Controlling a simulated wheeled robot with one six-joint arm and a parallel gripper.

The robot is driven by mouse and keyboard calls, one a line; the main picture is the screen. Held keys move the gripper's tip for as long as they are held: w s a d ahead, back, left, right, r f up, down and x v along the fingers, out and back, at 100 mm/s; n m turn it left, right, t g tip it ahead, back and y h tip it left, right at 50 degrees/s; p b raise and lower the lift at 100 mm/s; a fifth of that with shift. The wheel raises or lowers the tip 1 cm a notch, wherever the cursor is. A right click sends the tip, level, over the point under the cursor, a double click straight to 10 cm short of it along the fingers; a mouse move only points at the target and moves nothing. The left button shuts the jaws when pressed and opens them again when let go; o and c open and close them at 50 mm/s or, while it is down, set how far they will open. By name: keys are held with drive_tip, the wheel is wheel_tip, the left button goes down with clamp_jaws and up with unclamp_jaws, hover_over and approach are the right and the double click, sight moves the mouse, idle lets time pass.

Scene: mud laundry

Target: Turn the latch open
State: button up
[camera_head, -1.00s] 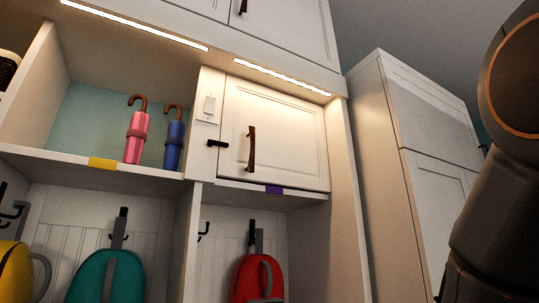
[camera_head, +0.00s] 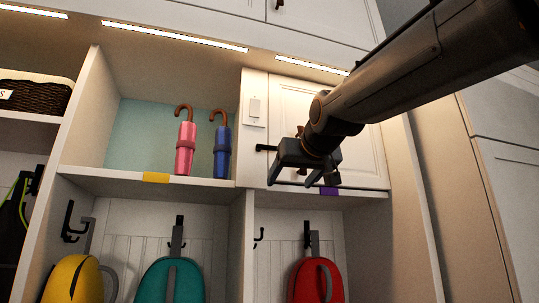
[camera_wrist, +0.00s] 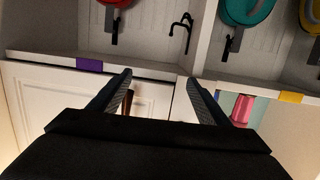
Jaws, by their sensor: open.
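The latch (camera_head: 265,148) is a small black bar, lying about level, at the left edge of a white cabinet door (camera_head: 370,150). In the head view its right end meets the outline of my gripper (camera_head: 303,180), which is in front of the door's lower left part. In the wrist view, which is upside down, my gripper (camera_wrist: 159,76) is open and empty, its fingers apart near the shelf edge. The door's brown handle (camera_wrist: 128,102) shows beside the left finger. The latch does not show there; it seems hidden behind the gripper body.
A white switch plate (camera_head: 254,107) is above the latch. A pink umbrella (camera_head: 185,148) and a blue umbrella (camera_head: 222,152) stand in the cubby to the left. A purple tag (camera_wrist: 89,65) marks the shelf edge. Backpacks and hooks are below.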

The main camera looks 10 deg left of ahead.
drive_tip(key=t+y, duration=0.1)
drive_tip(key=y, duration=0.1)
approach(266, 148)
drive_tip(key=shift+n, duration=0.3)
drive_tip(key=p+x, duration=0.1)
drive_tip(key=x, duration=0.1)
drive_tip(key=p+x, duration=0.1)
drive_tip(key=x, duration=0.2)
drive_tip(key=r+p+x, duration=0.1)
drive_tip(key=x, duration=0.1)
drive_tip(key=shift+w, duration=0.45)
drive_tip(key=shift+c, duration=0.2)
drive_tip(key=c, duration=1)
